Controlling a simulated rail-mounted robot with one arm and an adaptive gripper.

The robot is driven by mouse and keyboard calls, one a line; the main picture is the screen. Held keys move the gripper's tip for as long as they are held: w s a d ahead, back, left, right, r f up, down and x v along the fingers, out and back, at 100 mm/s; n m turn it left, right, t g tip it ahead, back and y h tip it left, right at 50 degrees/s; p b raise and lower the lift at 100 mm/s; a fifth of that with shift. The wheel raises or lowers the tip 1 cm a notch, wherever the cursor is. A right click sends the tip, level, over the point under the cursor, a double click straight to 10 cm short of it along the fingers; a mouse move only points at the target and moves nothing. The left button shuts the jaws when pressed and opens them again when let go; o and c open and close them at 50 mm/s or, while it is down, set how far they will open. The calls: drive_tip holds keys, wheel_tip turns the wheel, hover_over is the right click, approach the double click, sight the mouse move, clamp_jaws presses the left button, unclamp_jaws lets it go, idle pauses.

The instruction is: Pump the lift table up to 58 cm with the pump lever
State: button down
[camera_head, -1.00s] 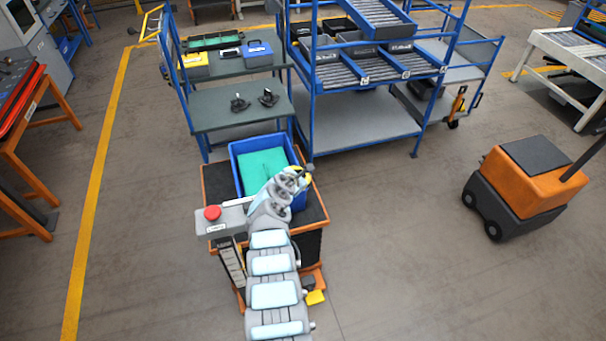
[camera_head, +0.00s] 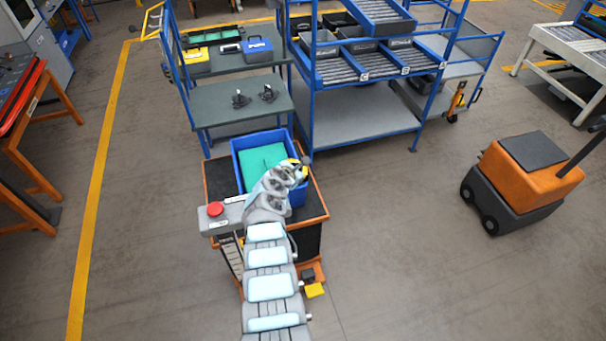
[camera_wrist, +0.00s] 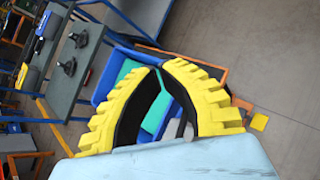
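The lift table (camera_head: 222,180) has a dark top with an orange edge and stands in front of the shelves. A blue bin (camera_head: 247,145) with a green inside sits on it. My gripper (camera_head: 305,161) is over the bin's right side. In the wrist view, my gripper's yellow ribbed fingers (camera_wrist: 159,67) bow outward and their tips come together with nothing seen between them. A yellow pedal-like piece (camera_head: 314,290) is low at the table's near right; it also shows in the wrist view (camera_wrist: 259,121). I cannot make out the pump lever for certain. My arm hides part of the table.
A box with a red button (camera_head: 215,210) stands at the table's near left, above a marked scale (camera_head: 231,257). A blue shelf rack (camera_head: 360,125) and a green-topped shelf cart (camera_head: 237,105) are behind. An orange cart (camera_head: 525,175) stands at right. Floor between is clear.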

drive_tip(key=shift+r, duration=0.1)
drive_tip(key=r+p, duration=0.1)
drive_tip(key=a+r+p, duration=0.1)
drive_tip(key=r+p, duration=0.2)
drive_tip(key=p, duration=0.1)
drive_tip(key=shift+s+a+r, duration=0.2)
drive_tip(key=shift+a+r, duration=0.05)
drive_tip(key=shift+a, duration=0.1)
drive_tip(key=shift+f, duration=0.1)
idle(0.6)
